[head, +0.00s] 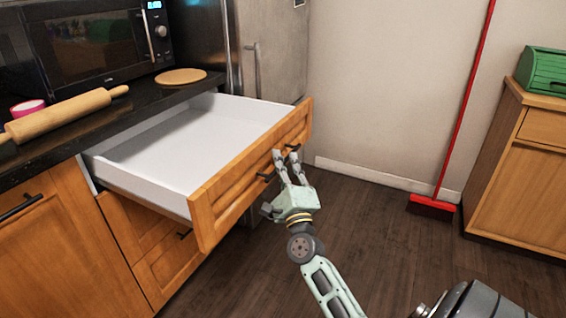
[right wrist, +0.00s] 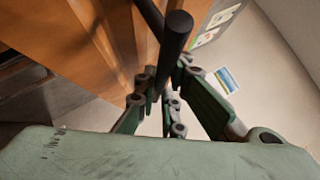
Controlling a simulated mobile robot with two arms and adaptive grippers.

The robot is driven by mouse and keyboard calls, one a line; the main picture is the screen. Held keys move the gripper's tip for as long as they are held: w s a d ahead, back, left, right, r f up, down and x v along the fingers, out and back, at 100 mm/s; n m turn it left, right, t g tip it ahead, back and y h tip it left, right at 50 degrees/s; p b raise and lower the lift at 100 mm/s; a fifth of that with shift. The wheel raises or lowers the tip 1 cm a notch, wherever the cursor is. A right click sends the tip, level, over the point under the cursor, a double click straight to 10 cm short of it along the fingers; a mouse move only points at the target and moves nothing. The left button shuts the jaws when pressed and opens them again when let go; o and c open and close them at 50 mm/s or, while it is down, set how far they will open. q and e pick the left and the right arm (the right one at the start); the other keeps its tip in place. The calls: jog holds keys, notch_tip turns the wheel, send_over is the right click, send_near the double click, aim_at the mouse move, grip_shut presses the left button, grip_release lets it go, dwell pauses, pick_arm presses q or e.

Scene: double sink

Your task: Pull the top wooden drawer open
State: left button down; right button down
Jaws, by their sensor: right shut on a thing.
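The top wooden drawer (head: 250,172) stands pulled far out from under the dark counter. Its white inside (head: 190,142) is empty. My right gripper (head: 286,158) is at the drawer front, shut on the black bar handle (head: 266,176). In the right wrist view the dark handle (right wrist: 176,40) runs between the fingers (right wrist: 170,95) of my right gripper, with the wooden drawer front (right wrist: 95,55) behind it at left. My left gripper is in neither view.
A rolling pin (head: 66,115), a round wooden board (head: 180,76) and a microwave (head: 95,40) are on the counter. Lower drawers (head: 165,265) are shut. A red broom (head: 432,206) leans on the wall by a wooden cabinet (head: 525,170). Floor right of the drawer is clear.

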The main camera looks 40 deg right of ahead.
jog(key=c, duration=2.1)
grip_release()
jog(key=shift+w+a+f, duration=0.1)
jog(key=shift+a+f, duration=0.05)
jog(key=v, duration=1.2)
